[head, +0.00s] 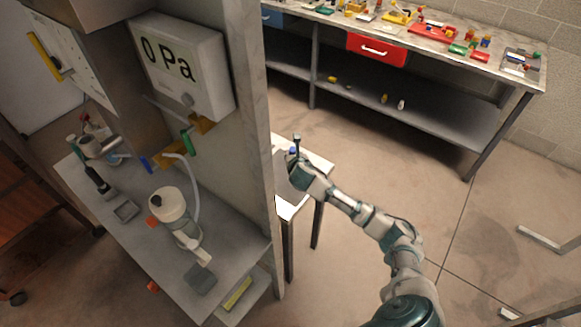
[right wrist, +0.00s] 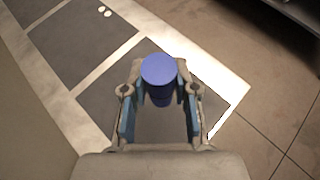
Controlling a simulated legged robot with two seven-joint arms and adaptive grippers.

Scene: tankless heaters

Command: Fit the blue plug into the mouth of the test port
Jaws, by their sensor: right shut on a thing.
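The blue plug (right wrist: 160,72) is held between the two fingers of my right gripper (right wrist: 160,92) in the right wrist view, its round end facing the camera. In the head view my right gripper (head: 295,158) is above a small white-edged table, and a bit of the blue plug (head: 292,151) shows at its tip. The gripper is to the right of the grey post. I cannot make out the test port for sure; brass pipe fittings (head: 165,159) with blue and green handles sit on the wall unit under the gauge. My left gripper is not in view.
A grey post (head: 250,110) stands between the fittings and my right gripper. A cluttered workbench (head: 420,42) is at the back; the floor between is clear.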

